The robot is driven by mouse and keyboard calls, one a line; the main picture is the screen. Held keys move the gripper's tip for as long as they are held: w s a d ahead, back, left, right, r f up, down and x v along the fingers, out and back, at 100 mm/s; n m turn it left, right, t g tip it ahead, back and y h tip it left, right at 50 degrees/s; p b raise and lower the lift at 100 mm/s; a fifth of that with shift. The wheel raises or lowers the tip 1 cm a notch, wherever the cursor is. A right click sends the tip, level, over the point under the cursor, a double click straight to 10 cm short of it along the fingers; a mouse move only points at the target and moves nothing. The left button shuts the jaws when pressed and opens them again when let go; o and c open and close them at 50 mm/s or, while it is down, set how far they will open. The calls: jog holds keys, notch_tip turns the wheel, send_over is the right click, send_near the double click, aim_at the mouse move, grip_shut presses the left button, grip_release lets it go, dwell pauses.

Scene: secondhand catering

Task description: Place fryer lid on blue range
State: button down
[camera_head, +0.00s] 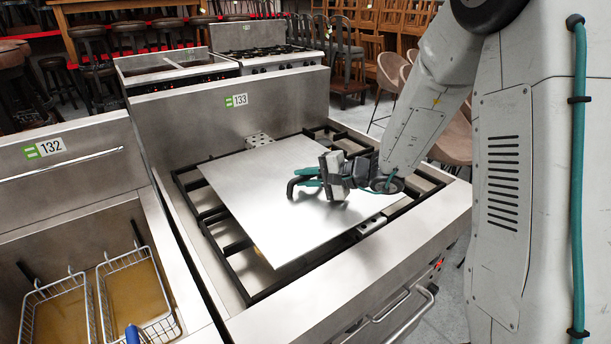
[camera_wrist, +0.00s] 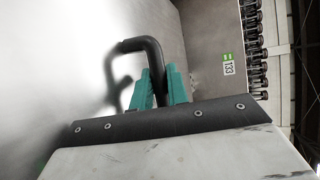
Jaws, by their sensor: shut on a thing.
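The fryer lid (camera_head: 262,190) is a flat, square metal plate with a black bent handle (camera_head: 296,184). It lies over the black grates of the range (camera_head: 455,203) labelled 133, turned at an angle to them. From these views I cannot tell whether it touches the grates. My gripper (camera_head: 312,179) is at the handle, its green fingers shut on it. In the wrist view the green fingers (camera_wrist: 160,88) close around one leg of the black handle (camera_wrist: 133,46), with the pale lid surface (camera_wrist: 60,70) behind. No blue shows on this range's visible surfaces.
The fryer (camera_head: 75,200) labelled 132 stands at the left, with two wire baskets (camera_head: 135,290) in brownish oil. Another range (camera_head: 265,55) stands behind the backsplash. Stools and chairs fill the background. My arm covers the right side.

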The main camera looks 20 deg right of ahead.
jog(key=c, duration=1.4)
grip_release()
jog(key=shift+o, duration=0.2)
jog(key=shift+r, duration=0.1)
jog(key=v, duration=1.2)
jog(key=shift+a, duration=0.1)
jog(key=s+a+r+n+g+h, duration=0.1)
jog(key=s+a+r+n+g, duration=0.3)
jog(key=s, duration=0.4)
jog(key=s+a+r+n+g+h, duration=0.1)
jog(key=s+a+r+n+g, duration=0.1)
jog(key=s+a+n+g, duration=0.35)
jog(key=s+d+r+h, duration=0.1)
jog(key=s+d+h, duration=0.2)
jog(key=s, duration=0.4)
jog(key=s+d+t+h, duration=0.1)
jog(key=s+d+h, duration=0.2)
jog(key=s+h, duration=0.2)
jog(key=s+n, duration=0.1)
jog(key=s, duration=0.2)
jog(key=shift+d+r+h, duration=0.2)
jog(key=shift+r+h, duration=0.2)
jog(key=shift+s+t, duration=0.1)
jog(key=shift+t, duration=0.15)
